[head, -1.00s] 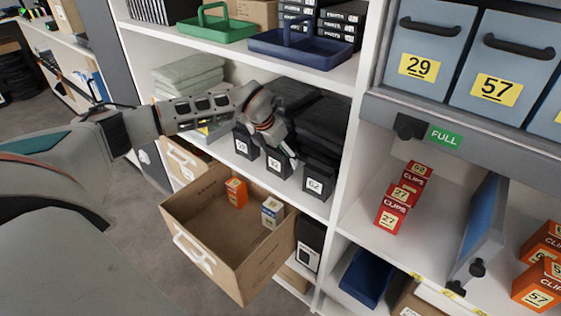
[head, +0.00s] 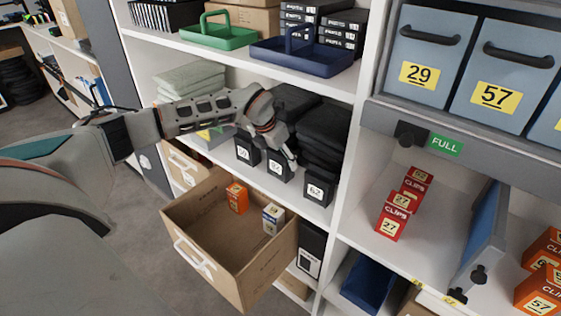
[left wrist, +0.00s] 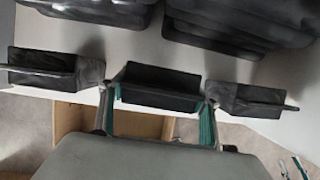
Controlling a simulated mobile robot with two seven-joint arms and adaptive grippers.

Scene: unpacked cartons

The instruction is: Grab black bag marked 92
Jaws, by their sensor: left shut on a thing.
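Three small black bags with white number labels stand in a row at the shelf's front edge: a left one (head: 247,149), a middle one (head: 279,167) and a right one (head: 319,187). The right label looks like 62; the other labels are too blurred to read surely. My left gripper (head: 287,151) is shut on the middle bag. In the left wrist view, the fingers of my left gripper (left wrist: 160,105) lie at both ends of the middle bag (left wrist: 158,82), between the left bag (left wrist: 42,72) and the right bag (left wrist: 252,100). My right gripper is not in view.
Stacked dark folded cloths (head: 325,132) lie close behind the bags. An open cardboard drawer (head: 185,245) with an orange box (head: 237,197) and a white-blue box (head: 273,218) juts out below. A white upright (head: 347,150) stands to the right.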

